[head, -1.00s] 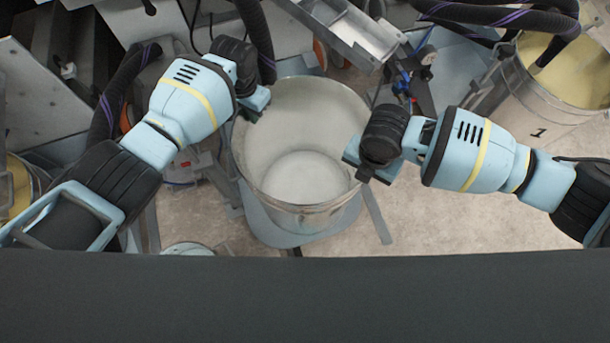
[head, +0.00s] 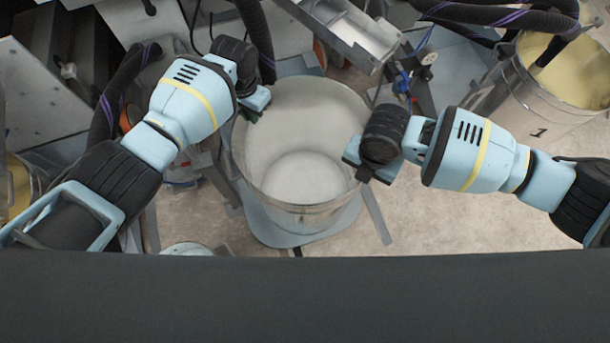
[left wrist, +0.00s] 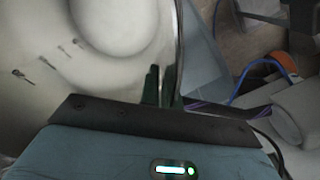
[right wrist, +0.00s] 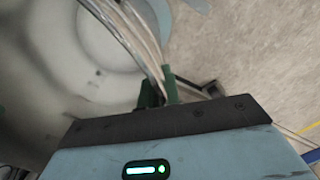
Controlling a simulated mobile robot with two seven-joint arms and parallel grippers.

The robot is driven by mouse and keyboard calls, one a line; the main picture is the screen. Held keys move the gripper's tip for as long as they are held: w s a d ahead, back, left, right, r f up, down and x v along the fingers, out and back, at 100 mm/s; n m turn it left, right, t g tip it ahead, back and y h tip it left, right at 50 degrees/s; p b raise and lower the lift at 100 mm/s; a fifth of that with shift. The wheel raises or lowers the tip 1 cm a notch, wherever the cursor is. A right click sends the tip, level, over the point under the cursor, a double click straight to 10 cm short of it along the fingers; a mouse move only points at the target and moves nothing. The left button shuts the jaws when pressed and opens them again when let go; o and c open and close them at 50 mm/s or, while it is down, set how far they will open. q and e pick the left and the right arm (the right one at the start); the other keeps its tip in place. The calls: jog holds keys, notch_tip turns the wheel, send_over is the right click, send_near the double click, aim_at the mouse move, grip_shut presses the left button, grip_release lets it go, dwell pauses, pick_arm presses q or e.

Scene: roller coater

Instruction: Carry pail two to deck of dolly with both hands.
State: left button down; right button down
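Pail two is the open, pale metal pail (head: 302,205) in the middle of the head view, upright, with a whitish inside. No number shows on it. My left gripper (head: 256,107) is at its left rim and my right gripper (head: 362,170) at its right rim. In the left wrist view the green fingertips (left wrist: 164,85) are closed at the rim. In the right wrist view the fingertips (right wrist: 158,90) pinch the rim. A blue-grey plate (head: 275,234), possibly the dolly's deck, shows below the pail. I cannot tell whether they touch.
A pail marked 1 (head: 535,125) with yellowish contents stands at the upper right. A grey metal tray (head: 345,35) and black hoses are behind the pail. Machine panels stand at the left. Bare floor (head: 460,220) lies to the right.

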pick_arm(q)
jog(key=shift+w+r, duration=0.1)
jog(key=shift+r, duration=0.1)
pick_arm(e)
jog(key=shift+w+r, duration=0.1)
jog(key=shift+r, duration=0.05)
